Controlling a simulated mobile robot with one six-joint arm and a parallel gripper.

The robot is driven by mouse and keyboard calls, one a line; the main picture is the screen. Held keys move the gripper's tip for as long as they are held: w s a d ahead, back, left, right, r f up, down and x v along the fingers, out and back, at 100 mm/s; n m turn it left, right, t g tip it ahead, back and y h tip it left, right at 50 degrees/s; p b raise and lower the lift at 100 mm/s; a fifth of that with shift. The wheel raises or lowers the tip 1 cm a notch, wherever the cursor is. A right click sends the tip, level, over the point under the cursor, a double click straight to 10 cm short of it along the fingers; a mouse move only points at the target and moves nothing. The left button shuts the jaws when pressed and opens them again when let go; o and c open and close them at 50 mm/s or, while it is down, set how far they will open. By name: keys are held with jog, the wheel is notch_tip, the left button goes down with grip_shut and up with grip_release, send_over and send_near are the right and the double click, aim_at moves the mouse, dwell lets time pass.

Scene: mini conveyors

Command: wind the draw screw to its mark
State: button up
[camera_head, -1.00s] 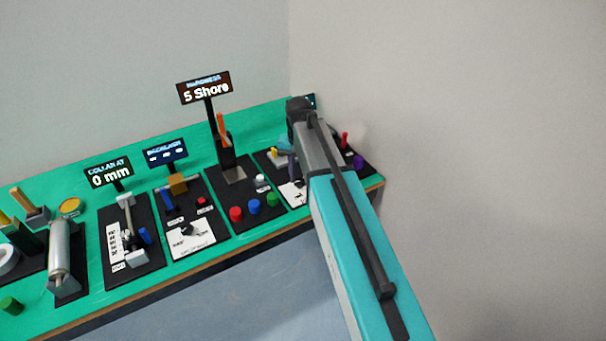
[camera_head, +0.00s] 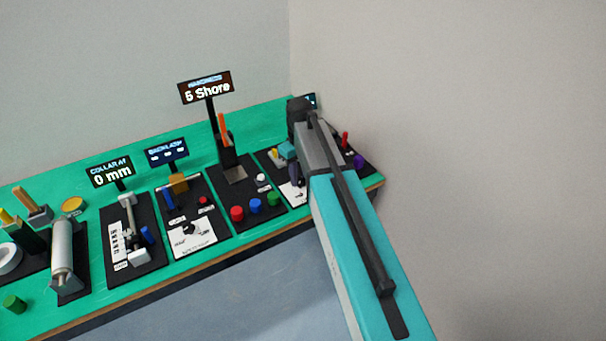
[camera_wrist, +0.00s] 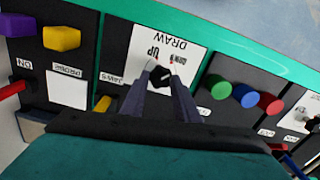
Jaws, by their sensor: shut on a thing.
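In the wrist view a small black knob (camera_wrist: 161,76) stands on a white plate (camera_wrist: 137,38) marked DRAW, with UP and a second label beside the knob. I take it for the draw screw's knob. My gripper (camera_wrist: 163,71) is shut on it, one dark finger on each side. The fingers cover part of the knob, and its exact angle is hard to tell. In the head view my gripper (camera_head: 295,174) shows beside the arm at the same panel, and the knob is hidden there. The small display (camera_head: 310,101) behind the arm is mostly covered.
Green (camera_wrist: 221,89), blue (camera_wrist: 245,95) and red (camera_wrist: 270,103) buttons stand right of the plate in the wrist view. Yellow (camera_wrist: 61,38) and purple (camera_wrist: 17,24) knobs are on the left. A tall post bears the hardness sign (camera_head: 207,89). A wall is close on the right.

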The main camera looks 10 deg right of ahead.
aim_at(300, 180)
jog(key=shift+w+d+r+n, duration=0.1)
jog(key=shift+n, duration=1.4)
jog(key=o, duration=1)
jog(key=shift+d, duration=0.1)
jog(key=shift+o, duration=0.2)
notch_tip(300, 180, up, 14)
jog(key=b, duration=0.2)
jog(key=shift+b, duration=0.3)
jog(key=shift+f, duration=0.2)
